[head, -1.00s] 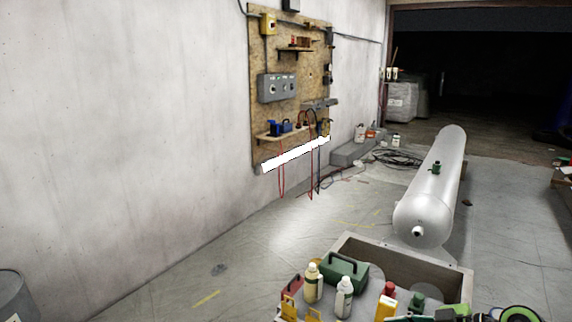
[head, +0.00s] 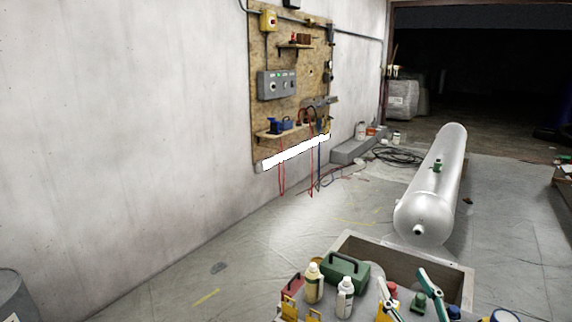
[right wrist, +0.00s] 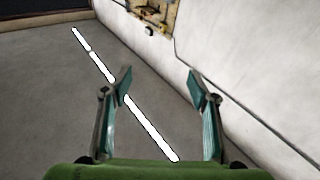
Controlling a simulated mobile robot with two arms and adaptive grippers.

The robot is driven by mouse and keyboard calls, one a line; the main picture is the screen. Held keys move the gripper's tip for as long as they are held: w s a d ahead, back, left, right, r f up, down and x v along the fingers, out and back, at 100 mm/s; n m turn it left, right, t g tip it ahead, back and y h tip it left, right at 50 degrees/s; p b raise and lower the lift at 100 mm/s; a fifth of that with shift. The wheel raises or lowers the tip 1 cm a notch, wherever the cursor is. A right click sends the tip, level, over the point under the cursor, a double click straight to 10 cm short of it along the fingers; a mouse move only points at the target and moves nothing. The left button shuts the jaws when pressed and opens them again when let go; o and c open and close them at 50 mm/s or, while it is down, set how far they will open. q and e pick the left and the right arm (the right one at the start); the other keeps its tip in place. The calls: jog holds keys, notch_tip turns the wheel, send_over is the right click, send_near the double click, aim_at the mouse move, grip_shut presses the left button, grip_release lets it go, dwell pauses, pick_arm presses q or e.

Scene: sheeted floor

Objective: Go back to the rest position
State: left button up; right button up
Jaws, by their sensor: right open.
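My right gripper (head: 401,277) shows at the lower right of the head view. Its two teal fingers are spread, with nothing held between them. In the head view it is in front of the crowded worktop, near a small green item (head: 418,301). My left gripper is in neither view.
Two bottles, a cream one (head: 313,284) and a white one (head: 345,298), stand near a green toolbox (head: 343,271). Behind is an open crate (head: 462,285), then a large white tank (head: 436,190). A pegboard (head: 262,135) hangs on the left wall.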

jog(key=s+d+f+m+g+h, duration=0.25)
jog(key=s+f+g, duration=0.2)
jog(key=f, duration=0.35)
jog(key=s+d+f+m+g+h, duration=0.25)
jog(key=s+f+h, duration=0.2)
jog(key=f, duration=0.35)
jog(key=s+a+f+n+g+y, duration=0.2)
jog(key=s+a+f+g, duration=0.3)
jog(key=s, duration=0.5)
jog(key=s+a+f+n+g+y, duration=0.2)
jog(key=s+a+f+g, duration=0.3)
jog(key=s, duration=0.5)
notch_tip(320, 180, down, 27)
jog(key=s+d+g, duration=0.1)
jog(key=s, duration=0.1)
jog(key=s+d+f+g, duration=0.1)
jog(key=s+d+f, duration=0.2)
jog(key=s+f, duration=1.3)
jog(key=shift+s+d+f+n, duration=0.15)
jog(key=shift+s+n, duration=0.25)
jog(key=shift+s, duration=0.1)
